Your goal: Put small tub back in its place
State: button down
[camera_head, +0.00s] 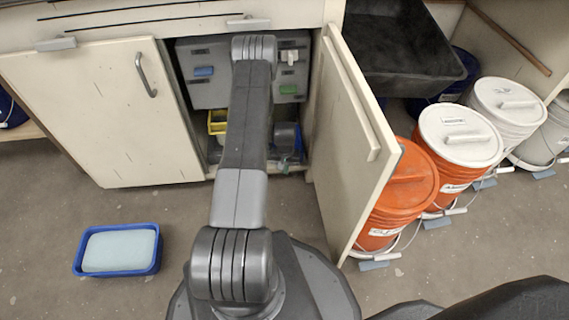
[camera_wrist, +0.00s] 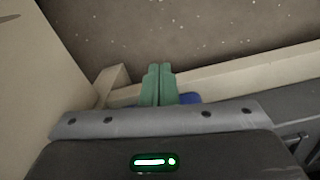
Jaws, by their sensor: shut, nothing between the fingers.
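A shallow blue tub (camera_head: 76,262) with a pale block in it lies on the floor at the left of the head view. A yellow container (camera_head: 217,121) stands inside the open cabinet, partly hidden by my arm. I cannot tell from looks which one is the small tub. My gripper (camera_wrist: 158,67) has green fingers, shut together and empty, over the cabinet's front sill in the wrist view. A bit of a blue thing (camera_wrist: 189,98) shows just right of the fingers, mostly hidden. In the head view my arm reaches into the cabinet opening.
The open cabinet door (camera_head: 352,150) stands close to my arm on the right. Orange buckets (camera_head: 392,205) and white buckets (camera_head: 507,105) line the right side. Grey drawers (camera_head: 205,88) sit inside the cabinet. The floor around the blue tub is clear.

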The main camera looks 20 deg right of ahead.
jog(key=shift+w+d+f+b, duration=0.25)
jog(key=shift+w+d, duration=0.05)
jog(key=shift+w, duration=0.3)
jog(key=shift+w+d+f+b, duration=0.25)
jog(key=shift+w+b, duration=0.05)
jog(key=shift+w, duration=0.3)
jog(key=shift+w+d+f+b, duration=0.25)
jog(key=shift+w+d, duration=0.05)
jog(key=shift+w, duration=0.3)
jog(key=shift+w+d+f+b, duration=0.1)
jog(key=shift+w+d+b, duration=0.2)
jog(key=shift+w+b, duration=0.25)
jog(key=shift+w+d+f+b, duration=0.1)
jog(key=shift+w+d+b, duration=0.15)
jog(key=shift+w+b, duration=0.2)
jog(key=shift+w+d+r, duration=0.2)
jog(key=shift+w+d, duration=0.05)
jog(key=shift+w, duration=0.35)
jog(key=shift+s, duration=0.1)
